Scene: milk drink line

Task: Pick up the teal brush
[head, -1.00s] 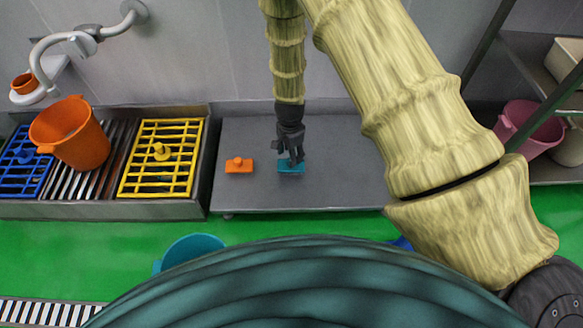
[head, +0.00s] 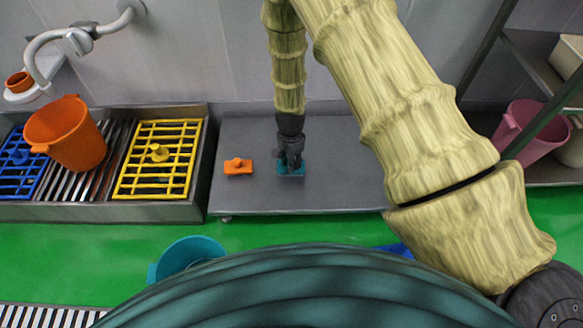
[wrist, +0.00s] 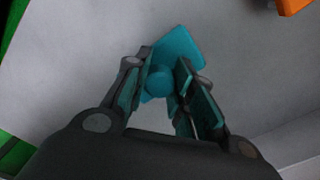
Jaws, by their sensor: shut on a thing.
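The teal brush (head: 291,170) is on or just above the grey metal table (head: 340,190), below my gripper (head: 291,160); the head view does not show whether it touches the table. In the wrist view the brush (wrist: 178,52) has a flat block and a round knob. My gripper (wrist: 168,85) has its two fingers on either side of the knob, shut on it. The fingers hide part of the brush.
An orange brush (head: 238,167) lies on the table to the left. Further left is a sink with a yellow rack (head: 160,185) and an orange bucket (head: 65,135). A teal bucket (head: 185,252) stands on the green floor. A pink bucket (head: 530,125) is at right.

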